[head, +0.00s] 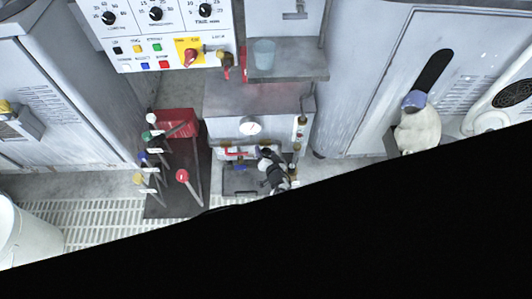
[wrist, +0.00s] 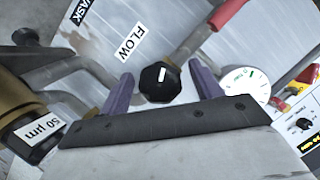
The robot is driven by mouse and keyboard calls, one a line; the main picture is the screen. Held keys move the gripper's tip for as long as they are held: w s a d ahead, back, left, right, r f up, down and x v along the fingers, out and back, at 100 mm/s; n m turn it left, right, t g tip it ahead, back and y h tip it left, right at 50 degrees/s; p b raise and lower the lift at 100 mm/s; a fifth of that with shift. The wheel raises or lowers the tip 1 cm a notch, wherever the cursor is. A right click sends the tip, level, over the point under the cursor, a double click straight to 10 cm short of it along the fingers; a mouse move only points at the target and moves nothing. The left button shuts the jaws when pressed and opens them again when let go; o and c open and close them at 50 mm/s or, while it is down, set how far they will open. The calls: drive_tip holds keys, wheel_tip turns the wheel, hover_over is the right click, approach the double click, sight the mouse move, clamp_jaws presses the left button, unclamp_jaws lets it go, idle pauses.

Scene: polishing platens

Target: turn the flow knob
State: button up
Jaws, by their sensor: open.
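The flow knob (wrist: 160,82) is a black, many-sided knob with a white pointer line, seen face-on in the wrist view. A white label reading FLOW (wrist: 131,44) sits above and left of it. My gripper (wrist: 163,80) is open, with one purple finger on each side of the knob. Gaps show between the fingers and the knob, and I cannot tell how deep the fingers reach. In the head view my gripper (head: 270,165) is a small dark shape at the front of the grey cabinet, and the knob cannot be made out there.
A white round gauge (wrist: 246,86) is right of the knob, and it also shows in the head view (head: 250,126). A cylinder labelled 50 µm (wrist: 38,132) is at left. Levers with coloured balls (head: 182,176) stand left of the cabinet. Black covers the head view's lower right.

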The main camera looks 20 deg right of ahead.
drive_tip(key=p+v, duration=0.9)
drive_tip(key=v, duration=0.4)
drive_tip(key=shift+s, duration=0.35)
drive_tip(key=shift+r, duration=0.15)
